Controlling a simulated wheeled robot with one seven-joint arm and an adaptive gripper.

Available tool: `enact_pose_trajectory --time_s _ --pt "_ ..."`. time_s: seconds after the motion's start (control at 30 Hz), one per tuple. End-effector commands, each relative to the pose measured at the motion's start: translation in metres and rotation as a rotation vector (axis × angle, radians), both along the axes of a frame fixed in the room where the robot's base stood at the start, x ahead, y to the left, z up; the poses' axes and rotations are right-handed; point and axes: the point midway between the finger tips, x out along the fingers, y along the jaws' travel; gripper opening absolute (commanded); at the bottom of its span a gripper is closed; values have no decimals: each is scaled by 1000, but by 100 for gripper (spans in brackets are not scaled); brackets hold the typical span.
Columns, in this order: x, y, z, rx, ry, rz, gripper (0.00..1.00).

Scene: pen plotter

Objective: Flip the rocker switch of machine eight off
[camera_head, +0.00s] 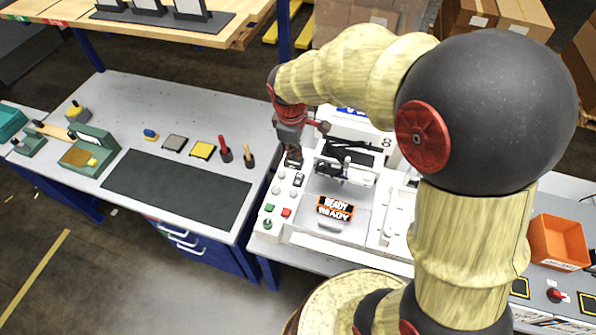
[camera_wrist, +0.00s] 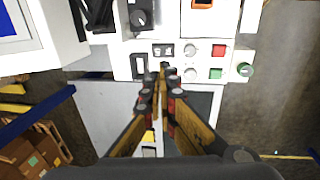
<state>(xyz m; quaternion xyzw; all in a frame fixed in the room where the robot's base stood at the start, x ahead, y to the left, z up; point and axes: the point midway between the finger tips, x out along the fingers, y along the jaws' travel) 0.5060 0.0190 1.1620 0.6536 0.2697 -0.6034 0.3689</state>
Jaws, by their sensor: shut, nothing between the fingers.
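Machine eight is the white machine with an "8" (camera_head: 387,142) on its upper part, below my arm in the head view. Its control panel lies along its left side. A dark switch (camera_head: 298,179) sits on that panel, just in front of my gripper (camera_head: 293,160). In the wrist view, one dark switch (camera_wrist: 163,50) is just above the fingertips and another (camera_wrist: 139,67) is left of them. I cannot tell which is the rocker, or its position. My gripper (camera_wrist: 162,72) is shut and empty, tips over the panel. Its fingers hide part of the panel; contact is unclear.
A red button (camera_wrist: 218,51), a green button (camera_wrist: 215,73) and a green round knob (camera_wrist: 245,70) sit near the switches. A "READY" display (camera_head: 335,208) is on the machine's front. A bench with a dark mat (camera_head: 175,188) stands left; an orange bin (camera_head: 558,242) is right.

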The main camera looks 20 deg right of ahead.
Motion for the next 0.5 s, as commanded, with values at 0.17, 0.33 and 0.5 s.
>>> enact_pose_trajectory --time_s 0.17,0.33,0.5 --pt "1 -1 -10 0 3 0 0" --pt "3 -4 -38 0 5 0 0" --pt "8 -7 -71 0 5 -1 0"
